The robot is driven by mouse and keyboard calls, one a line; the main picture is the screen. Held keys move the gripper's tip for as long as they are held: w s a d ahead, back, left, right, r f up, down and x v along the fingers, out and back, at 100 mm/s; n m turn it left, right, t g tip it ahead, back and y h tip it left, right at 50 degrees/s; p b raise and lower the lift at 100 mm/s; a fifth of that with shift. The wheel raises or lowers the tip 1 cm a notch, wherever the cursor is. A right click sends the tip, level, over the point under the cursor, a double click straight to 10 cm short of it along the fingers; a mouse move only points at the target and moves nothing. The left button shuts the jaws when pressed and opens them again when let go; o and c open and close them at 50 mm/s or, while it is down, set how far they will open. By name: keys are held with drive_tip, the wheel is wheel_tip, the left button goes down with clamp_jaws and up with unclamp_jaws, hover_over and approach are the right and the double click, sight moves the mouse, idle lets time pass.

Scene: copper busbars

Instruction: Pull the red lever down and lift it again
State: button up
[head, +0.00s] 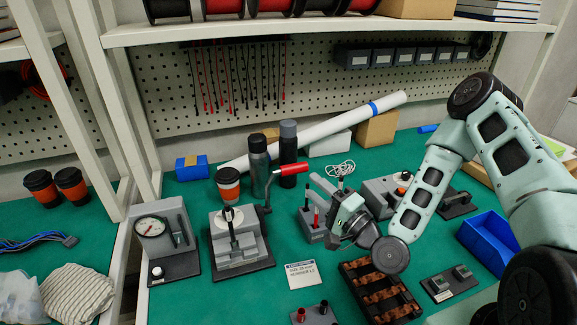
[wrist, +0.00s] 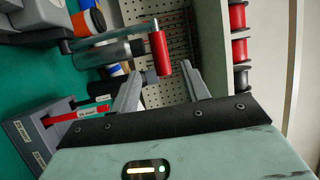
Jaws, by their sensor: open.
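The red lever handle (head: 293,168) sticks out to the right from a crank arm on the grey press-like device (head: 238,240). The handle is raised and roughly level in the head view. In the wrist view the red handle (wrist: 159,53) appears between and just beyond my two fingertips. My gripper (head: 319,186) is open and empty, to the lower right of the handle; its fingers (wrist: 162,72) point toward it. I see no clear contact between fingers and handle.
Two bottles (head: 288,150) stand behind the handle, with a cup (head: 228,186) beside them. A small block with red and black pens (head: 312,226) is below my gripper. A gauge device (head: 154,235) stands left. A busbar tray (head: 378,290) and blue bin (head: 487,240) lie right.

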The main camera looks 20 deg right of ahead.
drive_tip(key=p+x, duration=0.2)
drive_tip(key=x, duration=0.8)
drive_tip(key=shift+w+p, duration=0.2)
drive_tip(key=shift+p, duration=0.2)
drive_tip(key=shift+a, duration=0.1)
clamp_jaws()
